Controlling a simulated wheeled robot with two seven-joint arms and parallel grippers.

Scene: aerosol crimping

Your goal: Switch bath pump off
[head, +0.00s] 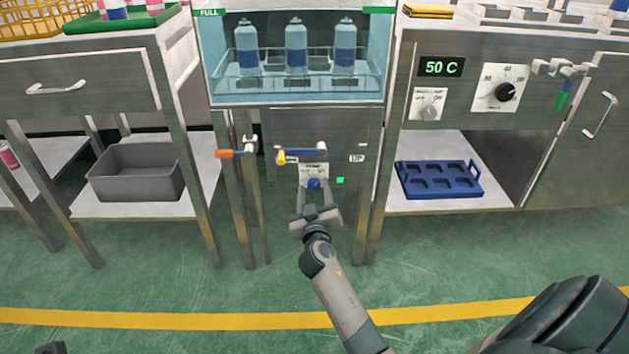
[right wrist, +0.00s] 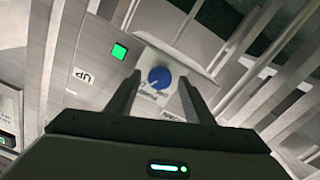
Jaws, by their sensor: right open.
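The bath pump switch is a blue round knob (head: 314,184) on a white label plate (head: 314,170), low on the steel front of the bath. My right gripper (head: 317,190) is open, its fingers pointing at the panel on either side of the knob. In the right wrist view the blue knob (right wrist: 159,77) sits between the open fingertips (right wrist: 160,80), with gaps on both sides. A white pointer mark shows on the knob. A square green light (head: 340,180) is lit beside the plate; it also shows in the right wrist view (right wrist: 119,51). My left gripper is not clearly visible.
The water bath (head: 220,90) holds three cans. A 50 C display (head: 441,67) and dials are at right. A grey bin (head: 135,172) and blue tray (head: 438,180) sit on lower shelves.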

